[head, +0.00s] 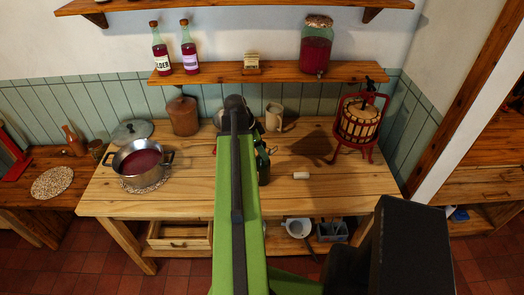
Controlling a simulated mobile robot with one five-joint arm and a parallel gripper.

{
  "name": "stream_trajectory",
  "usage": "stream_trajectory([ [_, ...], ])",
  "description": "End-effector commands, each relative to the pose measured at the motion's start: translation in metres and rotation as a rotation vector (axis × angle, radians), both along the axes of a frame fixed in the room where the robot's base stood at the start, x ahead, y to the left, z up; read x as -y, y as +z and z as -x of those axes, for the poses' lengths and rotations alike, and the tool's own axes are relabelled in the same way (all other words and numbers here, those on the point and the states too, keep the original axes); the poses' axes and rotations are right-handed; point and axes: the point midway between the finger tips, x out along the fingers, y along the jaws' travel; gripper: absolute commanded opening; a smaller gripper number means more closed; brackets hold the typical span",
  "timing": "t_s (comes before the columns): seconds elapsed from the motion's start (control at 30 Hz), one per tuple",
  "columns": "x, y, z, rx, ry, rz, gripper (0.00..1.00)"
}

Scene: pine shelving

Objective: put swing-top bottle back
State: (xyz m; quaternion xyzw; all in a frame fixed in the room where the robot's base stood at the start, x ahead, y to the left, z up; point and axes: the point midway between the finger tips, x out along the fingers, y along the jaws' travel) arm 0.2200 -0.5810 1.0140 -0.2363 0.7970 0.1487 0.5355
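Two bottles with red contents, a left one (161,52) and a right one (189,50), stand upright on the left part of the wall shelf (285,74). Their caps are too small to tell whether either is a swing-top. A dark green, bottle-like shape (264,168) shows just right of my raised green arm, over the worktable (335,185). It is mostly hidden, and I cannot tell whether it is held or standing. My gripper is mostly or wholly hidden behind my arm, so its fingers and any hold are unclear.
A pot of red liquid (142,161), a lid (132,131) and a brown crock (183,116) are on the table's left. A mug (274,117), a small pale cylinder (301,176) and a red fruit press (358,122) are right. A large jar (317,47) stands on the shelf.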

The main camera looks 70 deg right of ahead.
Motion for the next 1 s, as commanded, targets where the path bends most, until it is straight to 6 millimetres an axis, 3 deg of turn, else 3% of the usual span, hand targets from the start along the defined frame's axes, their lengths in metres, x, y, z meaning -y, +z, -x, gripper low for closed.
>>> stream_trajectory([
  [0.23,0.000,0.003,0.000,0.000,0.000,0.000,0.51],
  [0.37,-0.002,0.014,-0.003,0.000,0.001,0.000,0.51],
  [0.8,-0.021,0.102,-0.031,0.000,0.001,0.000,0.51],
  [1.0,-0.026,0.116,-0.038,0.000,0.001,0.000,0.51],
])
